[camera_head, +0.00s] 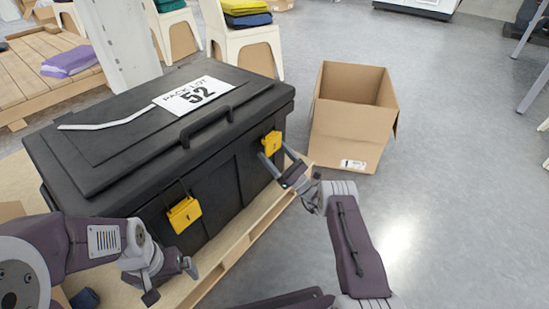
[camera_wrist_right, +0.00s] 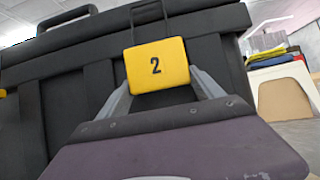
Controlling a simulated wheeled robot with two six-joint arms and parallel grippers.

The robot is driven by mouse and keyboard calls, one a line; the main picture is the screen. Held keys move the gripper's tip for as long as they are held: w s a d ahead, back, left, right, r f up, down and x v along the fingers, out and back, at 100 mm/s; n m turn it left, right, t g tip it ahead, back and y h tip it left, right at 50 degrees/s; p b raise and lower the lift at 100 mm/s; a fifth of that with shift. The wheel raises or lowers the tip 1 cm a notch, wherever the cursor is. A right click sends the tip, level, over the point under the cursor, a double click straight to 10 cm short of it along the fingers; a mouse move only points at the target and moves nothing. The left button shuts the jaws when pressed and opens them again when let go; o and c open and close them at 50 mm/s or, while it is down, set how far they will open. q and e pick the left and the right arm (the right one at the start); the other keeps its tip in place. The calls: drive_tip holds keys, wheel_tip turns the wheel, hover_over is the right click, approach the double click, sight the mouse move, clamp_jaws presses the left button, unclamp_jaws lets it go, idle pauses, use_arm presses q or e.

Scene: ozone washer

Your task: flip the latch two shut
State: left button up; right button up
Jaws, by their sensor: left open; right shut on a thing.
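A black lidded case (camera_head: 160,120) stands with its lid down. Latch two is a yellow plate (camera_head: 272,143) on the case front, at the right. In the right wrist view the plate shows a "2" (camera_wrist_right: 156,67), with a dark wire loop (camera_wrist_right: 148,14) above it. My right gripper (camera_head: 277,158) is at this plate, its fingers on both sides of it, shut on it. Whether the wire loop is hooked on the lid is unclear. Another yellow latch (camera_head: 184,214) is on the case front at the left. My left gripper (camera_head: 170,283) is open and empty, below and left of that latch.
The case stands on a wooden pallet (camera_head: 240,243). An open cardboard box (camera_head: 345,138) stands on the floor to its right. White chairs (camera_head: 240,42) with folded cloths are behind.

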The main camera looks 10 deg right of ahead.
idle(0.4)
drive_tip(key=o, duration=1.4)
drive_tip(key=shift+c, duration=0.2)
drive_tip(key=p+v, duration=0.3)
drive_tip(key=v, duration=0.6)
drive_tip(key=shift+p, duration=0.35)
drive_tip(key=shift+f, duration=0.15)
